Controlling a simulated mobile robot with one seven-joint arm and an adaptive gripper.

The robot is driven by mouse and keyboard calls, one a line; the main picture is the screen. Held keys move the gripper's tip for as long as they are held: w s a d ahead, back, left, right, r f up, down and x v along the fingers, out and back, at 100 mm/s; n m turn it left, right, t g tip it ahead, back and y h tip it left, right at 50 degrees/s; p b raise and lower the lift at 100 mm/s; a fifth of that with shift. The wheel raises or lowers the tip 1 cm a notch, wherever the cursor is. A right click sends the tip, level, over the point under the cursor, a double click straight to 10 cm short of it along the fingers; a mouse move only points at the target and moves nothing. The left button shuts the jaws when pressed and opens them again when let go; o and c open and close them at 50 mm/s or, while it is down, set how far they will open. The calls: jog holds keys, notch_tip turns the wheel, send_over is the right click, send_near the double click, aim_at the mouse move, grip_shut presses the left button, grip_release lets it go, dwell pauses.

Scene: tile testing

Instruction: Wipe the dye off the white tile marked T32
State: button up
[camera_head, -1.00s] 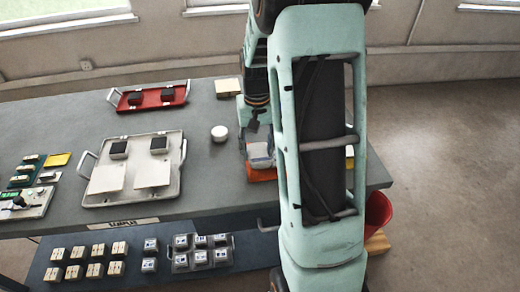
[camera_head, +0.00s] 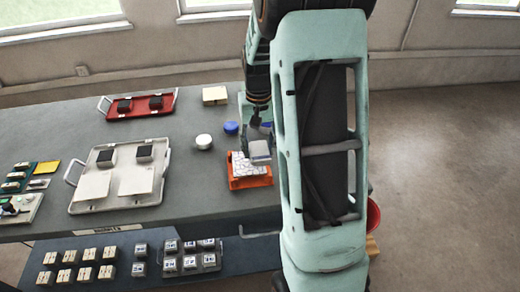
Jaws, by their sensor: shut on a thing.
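Two white tiles, a left one (camera_head: 93,186) and a right one (camera_head: 133,180), lie on a pale grey tray (camera_head: 75,208) left of centre. Any marking such as T32 is too small to read, and I cannot make out dye on them. My gripper (camera_head: 258,139) is shut on a pale grey block (camera_head: 260,150). It holds the block over the back right part of an orange tray (camera_head: 251,184) with white pieces in it. I cannot tell whether the block touches these pieces. My arm hides the area to the right.
Two dark blocks sit at the back of the grey tray. A red tray (camera_head: 128,113), a white round pot (camera_head: 203,142), a blue round thing (camera_head: 231,127) and a cream block (camera_head: 215,95) stand behind. Several small blocks fill the lower shelf (camera_head: 120,287). A red bin (camera_head: 373,216) stands right.

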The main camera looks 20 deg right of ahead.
jog(key=shift+r+p, duration=1.3)
jog(key=shift+r, duration=0.9)
